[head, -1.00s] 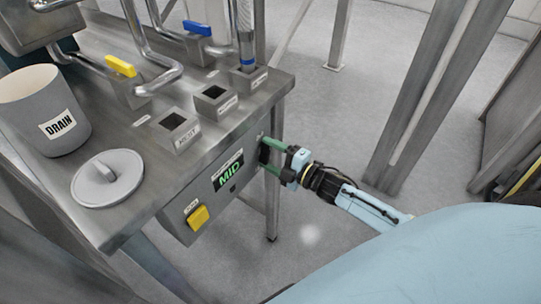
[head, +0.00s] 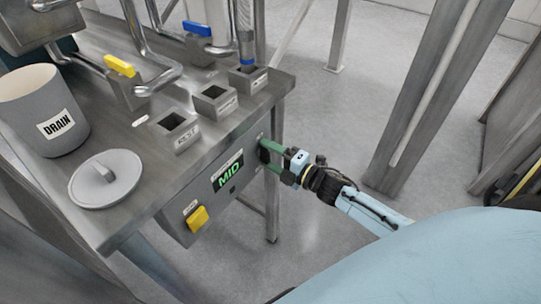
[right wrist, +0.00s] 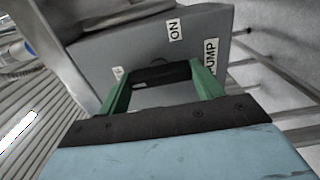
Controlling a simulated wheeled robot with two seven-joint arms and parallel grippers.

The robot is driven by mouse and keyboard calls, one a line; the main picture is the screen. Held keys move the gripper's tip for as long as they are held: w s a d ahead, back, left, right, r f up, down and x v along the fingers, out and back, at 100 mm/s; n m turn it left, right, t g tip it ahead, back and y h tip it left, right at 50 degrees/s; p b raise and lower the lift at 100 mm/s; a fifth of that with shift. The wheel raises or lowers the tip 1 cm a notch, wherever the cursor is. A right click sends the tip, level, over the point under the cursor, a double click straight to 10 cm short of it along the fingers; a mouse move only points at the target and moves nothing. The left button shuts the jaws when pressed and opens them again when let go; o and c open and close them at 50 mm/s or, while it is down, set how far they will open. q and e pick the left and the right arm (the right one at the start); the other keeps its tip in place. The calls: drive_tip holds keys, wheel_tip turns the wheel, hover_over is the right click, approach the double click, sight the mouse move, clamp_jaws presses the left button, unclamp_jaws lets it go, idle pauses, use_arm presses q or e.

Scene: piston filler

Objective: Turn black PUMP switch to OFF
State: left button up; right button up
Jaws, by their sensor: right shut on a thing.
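The black PUMP switch (head: 264,155) is on the right end of the control box (head: 240,172) under the steel table. It also shows in the right wrist view (right wrist: 161,76), between the green fingers, below an ON label (right wrist: 174,29) and beside a PUMP label (right wrist: 210,56). A second label at its left is too small to read. My right gripper (head: 270,157) is shut on the switch, one finger on each side; it also shows in the right wrist view (right wrist: 162,84). My left gripper is not in view.
On the box are a green MID display (head: 229,177) and a yellow switch (head: 197,218). A DRAIN bucket (head: 42,112), a round grey lid (head: 106,180) and several square sockets stand on the table (head: 140,205). A steel post (head: 415,95) rises at the right.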

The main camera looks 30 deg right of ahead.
drive_tip(key=o, duration=1)
drive_tip(key=shift+s, duration=0.1)
drive_tip(key=v, duration=1.3)
drive_tip(key=shift+s, duration=0.1)
